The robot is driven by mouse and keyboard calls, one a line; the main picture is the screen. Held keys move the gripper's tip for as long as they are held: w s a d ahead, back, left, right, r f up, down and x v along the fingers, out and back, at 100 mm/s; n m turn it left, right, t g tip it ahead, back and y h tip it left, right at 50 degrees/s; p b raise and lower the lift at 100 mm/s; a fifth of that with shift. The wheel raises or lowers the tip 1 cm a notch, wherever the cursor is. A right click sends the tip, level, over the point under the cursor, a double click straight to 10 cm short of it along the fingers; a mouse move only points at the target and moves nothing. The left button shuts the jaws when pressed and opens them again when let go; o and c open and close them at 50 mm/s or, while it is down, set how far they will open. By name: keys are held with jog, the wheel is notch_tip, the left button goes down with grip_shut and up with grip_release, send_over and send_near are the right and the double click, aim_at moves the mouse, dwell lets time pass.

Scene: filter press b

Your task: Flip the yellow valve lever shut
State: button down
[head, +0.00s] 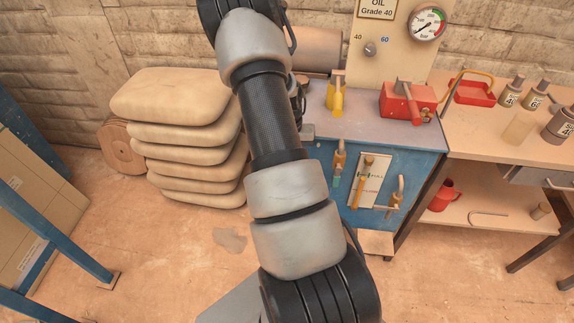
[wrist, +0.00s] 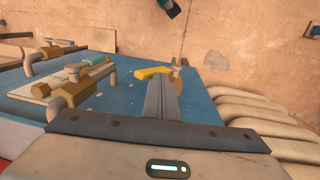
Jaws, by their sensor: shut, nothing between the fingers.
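In the head view my arm hides the lever and the gripper.
A valve with a teal lever (wrist: 98,69) is left of my fingers on the blue cabinet (head: 415,160). Other brass valves (head: 365,180) sit around a label plate. Stacked sacks (head: 185,95) stand left of the cabinet. Floor in front of the sacks is clear.

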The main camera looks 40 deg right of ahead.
jog(key=shift+s+d+f+b, duration=0.45)
jog(key=shift+s+d+b, duration=0.1)
jog(key=shift+s, duration=0.15)
jog(key=s+d+f+b, duration=0.3)
jog(key=s+f+b, duration=0.1)
jog(key=b, duration=0.1)
jog(key=shift+d+f, duration=0.25)
jog(key=shift+f, duration=0.15)
jog(key=shift+s+f, duration=0.1)
notch_tip(320, 180, up, 8)
jog(key=shift+w+a+f+p, duration=0.25)
jog(key=shift+w+p, duration=0.1)
jog(key=shift+p, duration=0.1)
dwell(0.3)
